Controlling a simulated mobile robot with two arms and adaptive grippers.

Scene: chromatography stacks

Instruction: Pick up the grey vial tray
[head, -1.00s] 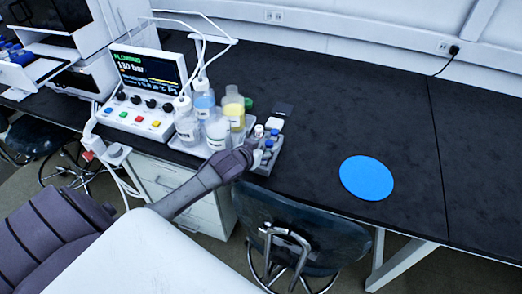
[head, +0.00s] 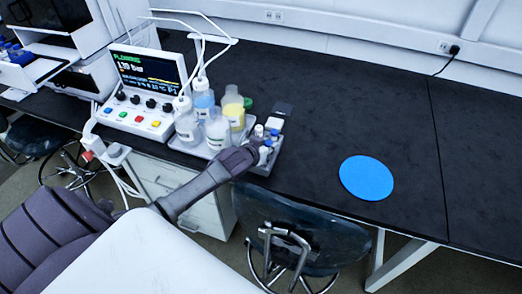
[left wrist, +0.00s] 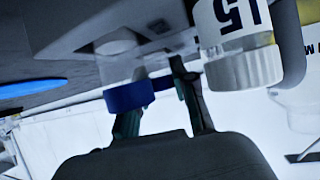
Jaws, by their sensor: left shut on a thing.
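The grey vial tray (head: 262,171) stands at the front edge of the black bench, right of the bottles. Several small capped vials (head: 265,154) stand in it. My left gripper (head: 252,152) reaches in at the tray's left side, hiding part of it and some vials. In the left wrist view, the gripper's fingers (left wrist: 157,78) are close together among the vials, shut on the tray. A blue-capped vial (left wrist: 128,97) and a white-capped vial with a numbered label (left wrist: 243,66) are beside them. The exact contact is hard to see. My right gripper is not in view.
A bottle tray with several bottles (head: 217,132) stands just left of the vial tray. A control box with a screen (head: 148,75) is behind it, with tubing above. A blue round mat (head: 366,178) lies on clear bench to the right. A chair (head: 300,235) stands in front.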

